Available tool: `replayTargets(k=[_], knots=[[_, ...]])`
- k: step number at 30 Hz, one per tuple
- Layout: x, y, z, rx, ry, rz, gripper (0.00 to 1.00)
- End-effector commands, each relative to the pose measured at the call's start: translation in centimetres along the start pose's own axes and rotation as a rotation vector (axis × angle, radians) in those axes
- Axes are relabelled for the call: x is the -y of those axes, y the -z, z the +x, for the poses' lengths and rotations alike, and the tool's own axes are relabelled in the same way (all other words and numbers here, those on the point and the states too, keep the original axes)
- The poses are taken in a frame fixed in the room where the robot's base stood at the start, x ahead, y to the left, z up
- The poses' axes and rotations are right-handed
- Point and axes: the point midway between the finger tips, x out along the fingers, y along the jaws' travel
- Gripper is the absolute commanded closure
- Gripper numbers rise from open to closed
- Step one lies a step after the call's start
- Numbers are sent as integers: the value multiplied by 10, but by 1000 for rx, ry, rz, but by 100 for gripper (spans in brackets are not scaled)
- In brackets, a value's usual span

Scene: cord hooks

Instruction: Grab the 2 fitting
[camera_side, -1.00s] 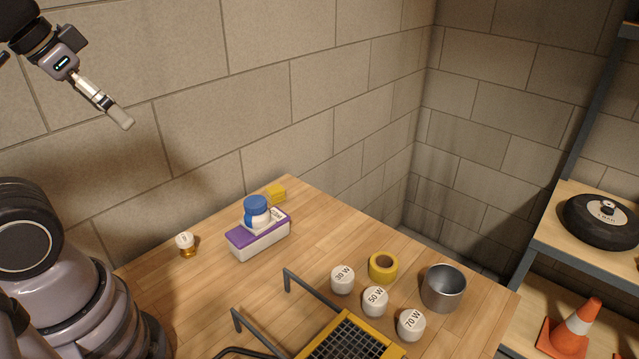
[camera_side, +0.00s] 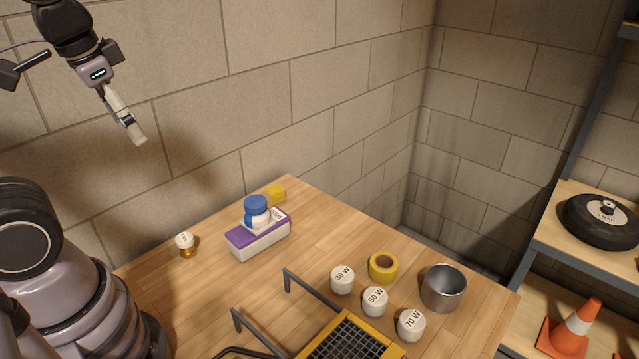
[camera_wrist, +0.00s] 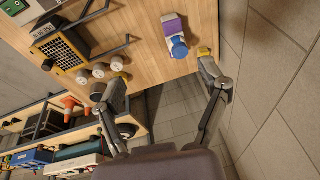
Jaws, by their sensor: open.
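A small fitting (camera_side: 185,244) with a white top and a gold base stands upright alone on the table's left part in the side view. The mark on its top is too small to read. White round pieces marked 30 W (camera_side: 343,279), 50 W (camera_side: 375,301) and 70 W (camera_side: 411,324) stand in a row at the right; I see no clear "2" on any piece. My gripper (camera_side: 138,138) is high above the table's left part, well apart from everything. In the wrist view my gripper (camera_wrist: 165,82) has its fingers wide apart with nothing between them.
A purple-and-white box (camera_side: 260,238) carries a blue-lidded jar (camera_side: 256,210), with a yellow block (camera_side: 276,194) behind. Yellow tape (camera_side: 383,266), a metal cup (camera_side: 443,288) and a yellow-framed grid (camera_side: 352,338) with grey bars occupy the right. A block wall (camera_side: 300,90) borders the table.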

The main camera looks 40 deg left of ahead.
Motion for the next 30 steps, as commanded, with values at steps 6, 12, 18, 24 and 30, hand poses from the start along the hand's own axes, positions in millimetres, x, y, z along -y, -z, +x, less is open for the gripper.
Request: replayTargets(k=[6, 12, 18, 24, 30], knots=[[17, 12, 58, 414, 166, 202, 25], [31, 21, 110, 740, 345, 426, 25], [41, 26, 169, 1018, 539, 692, 25], [45, 23, 234, 1233, 735, 996, 25], [46, 12, 285, 1349, 873, 1248, 25]])
